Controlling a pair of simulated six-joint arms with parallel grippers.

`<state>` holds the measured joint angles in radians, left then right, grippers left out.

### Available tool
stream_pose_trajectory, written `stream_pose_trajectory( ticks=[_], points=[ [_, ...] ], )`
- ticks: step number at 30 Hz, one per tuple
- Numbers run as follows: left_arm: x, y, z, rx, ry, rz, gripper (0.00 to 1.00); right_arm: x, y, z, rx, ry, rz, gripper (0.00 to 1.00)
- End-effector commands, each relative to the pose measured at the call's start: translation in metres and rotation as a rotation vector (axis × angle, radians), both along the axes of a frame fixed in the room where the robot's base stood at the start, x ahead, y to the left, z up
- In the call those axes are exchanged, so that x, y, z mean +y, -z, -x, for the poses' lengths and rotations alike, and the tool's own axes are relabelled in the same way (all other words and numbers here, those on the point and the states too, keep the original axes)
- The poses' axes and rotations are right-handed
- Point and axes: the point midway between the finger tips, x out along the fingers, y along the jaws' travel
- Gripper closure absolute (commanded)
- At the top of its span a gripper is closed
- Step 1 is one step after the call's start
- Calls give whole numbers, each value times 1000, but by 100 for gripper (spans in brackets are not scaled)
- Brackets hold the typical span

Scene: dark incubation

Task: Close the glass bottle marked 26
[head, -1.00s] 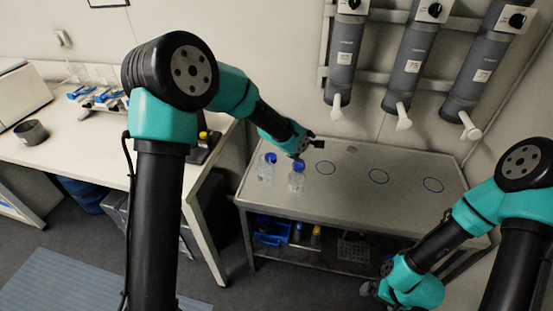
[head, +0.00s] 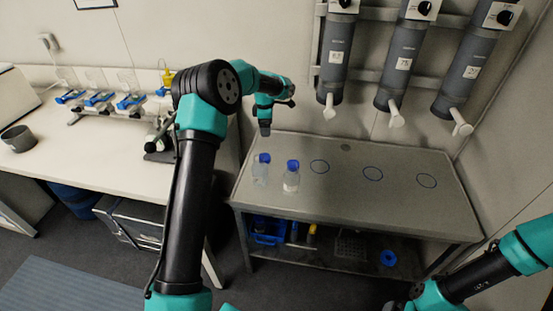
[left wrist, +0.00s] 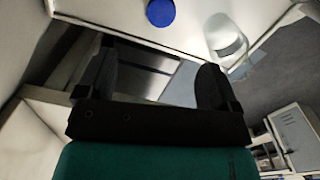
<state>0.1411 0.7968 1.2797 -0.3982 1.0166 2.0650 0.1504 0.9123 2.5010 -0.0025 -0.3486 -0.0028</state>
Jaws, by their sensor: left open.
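The marking 26 cannot be read on either. My left gripper (head: 265,130) points down above and behind the left bottle, apart from both. In the left wrist view its fingers (left wrist: 158,78) are spread with nothing between them. A round blue cap (left wrist: 161,13) and a clear glass vessel (left wrist: 226,40) lie beyond them. My right gripper is mostly cut off at the bottom edge.
The grey table (head: 330,215) has several blue rings marked on top and is clear to the right. Grey dispensers (head: 398,65) hang above it. A blue round item (head: 388,257) lies on the lower shelf. A white bench (head: 85,170) stands left.

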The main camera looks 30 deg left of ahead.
Motion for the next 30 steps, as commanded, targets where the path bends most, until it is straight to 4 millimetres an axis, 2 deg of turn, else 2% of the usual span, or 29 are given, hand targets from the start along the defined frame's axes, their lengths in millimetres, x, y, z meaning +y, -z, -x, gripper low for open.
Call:
stream_pose_trajectory(
  ticks=[1, 4, 17, 20, 30],
  points=[
    [8, -1, 2, 13, -21, -2, 14, 0, 0, 0, 0, 0, 0, 0],
    [14, -2, 4, 31, -42, -4, 14, 0, 0, 0, 0, 0, 0, 0],
    [14, 4, 5, 35, -43, -4, 14, 0, 0, 0, 0, 0, 0, 0],
    [14, 15, 5, 37, -42, -4, 14, 0, 0, 0, 0, 0, 0, 0],
    [14, 71, 5, 37, -42, -4, 14, 0, 0, 0, 0, 0, 0, 0]
  ],
)
